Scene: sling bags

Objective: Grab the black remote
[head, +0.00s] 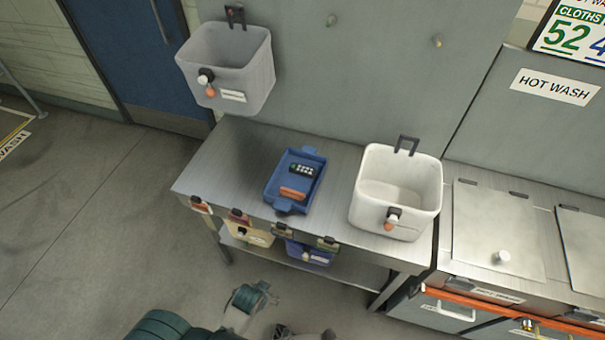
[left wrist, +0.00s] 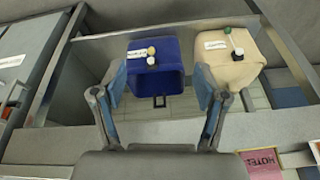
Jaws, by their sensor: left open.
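The black remote (head: 302,169) lies in a blue tray (head: 271,195) on the metal table, beside a small orange-red item (head: 293,193). My left gripper (left wrist: 160,86) is open and empty in the left wrist view, its two fingers spread apart. Beyond the fingers are a blue bin and a beige bin, and the remote is not in that view. In the head view my left arm is low at the bottom edge, in front of the table and well short of the tray. My right gripper is not in view.
A grey bin (head: 228,65) hangs at the table's back left. A white bin (head: 397,190) stands right of the tray. Blue (left wrist: 168,86) and beige (left wrist: 220,75) bins are below the tabletop (head: 225,170). Small tags line its front edge. Floor at left is clear.

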